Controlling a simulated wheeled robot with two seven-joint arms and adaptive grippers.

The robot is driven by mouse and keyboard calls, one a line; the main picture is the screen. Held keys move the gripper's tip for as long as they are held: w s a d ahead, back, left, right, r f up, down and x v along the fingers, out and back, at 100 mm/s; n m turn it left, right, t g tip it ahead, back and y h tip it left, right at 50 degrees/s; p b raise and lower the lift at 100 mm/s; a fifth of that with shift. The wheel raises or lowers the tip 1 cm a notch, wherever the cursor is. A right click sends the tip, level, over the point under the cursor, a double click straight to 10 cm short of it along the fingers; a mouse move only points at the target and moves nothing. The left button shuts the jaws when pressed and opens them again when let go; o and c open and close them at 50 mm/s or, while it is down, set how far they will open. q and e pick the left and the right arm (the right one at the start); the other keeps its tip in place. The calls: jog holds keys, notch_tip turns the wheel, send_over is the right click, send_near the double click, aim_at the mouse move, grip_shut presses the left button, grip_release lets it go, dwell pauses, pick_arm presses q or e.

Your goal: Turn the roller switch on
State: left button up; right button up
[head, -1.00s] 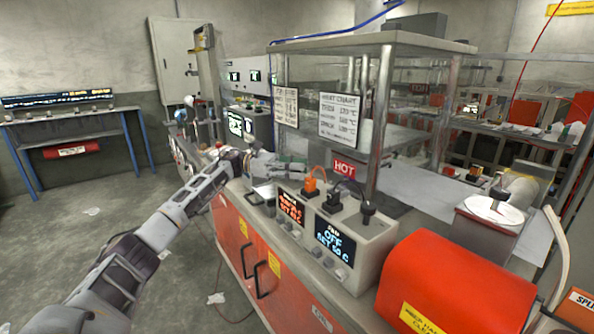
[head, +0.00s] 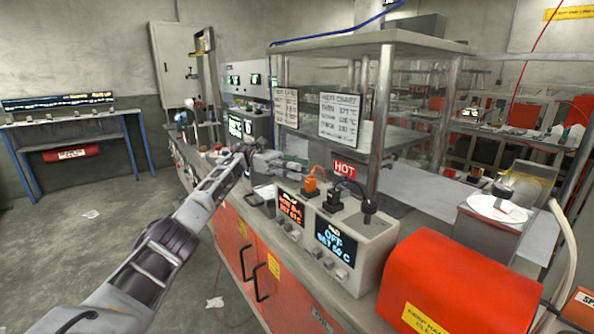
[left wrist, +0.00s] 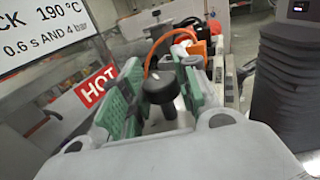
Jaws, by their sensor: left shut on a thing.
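My left gripper (head: 290,167) reaches over the near bench, left of the orange plug (head: 311,180) on the control boxes. In the left wrist view its green-padded fingers (left wrist: 162,92) are shut around a black knob (left wrist: 161,86). The knob stands upright. In the head view the gripper hides it. The right box (head: 352,262) has a blue display (head: 335,242) reading OFF and a set value in C. My right gripper is out of view.
A red HOT sign (head: 344,169) and clear panels on metal posts (head: 380,115) stand close behind the gripper. Orange and black cables loop over the boxes. A rounded red housing (head: 455,285) is at the front right. The floor on the left is mostly clear.

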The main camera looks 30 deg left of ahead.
pick_arm(q)
jog(key=shift+r+g, duration=0.15)
jog(key=shift+g, duration=0.25)
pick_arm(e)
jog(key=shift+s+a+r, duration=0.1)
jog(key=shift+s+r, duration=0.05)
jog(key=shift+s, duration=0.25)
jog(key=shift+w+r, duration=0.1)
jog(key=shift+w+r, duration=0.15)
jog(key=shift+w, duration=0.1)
pick_arm(q)
jog(key=o, duration=0.8)
jog(key=shift+o, duration=1)
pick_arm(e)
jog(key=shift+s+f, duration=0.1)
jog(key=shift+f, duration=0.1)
pick_arm(q)
jog(key=shift+r, duration=4.9)
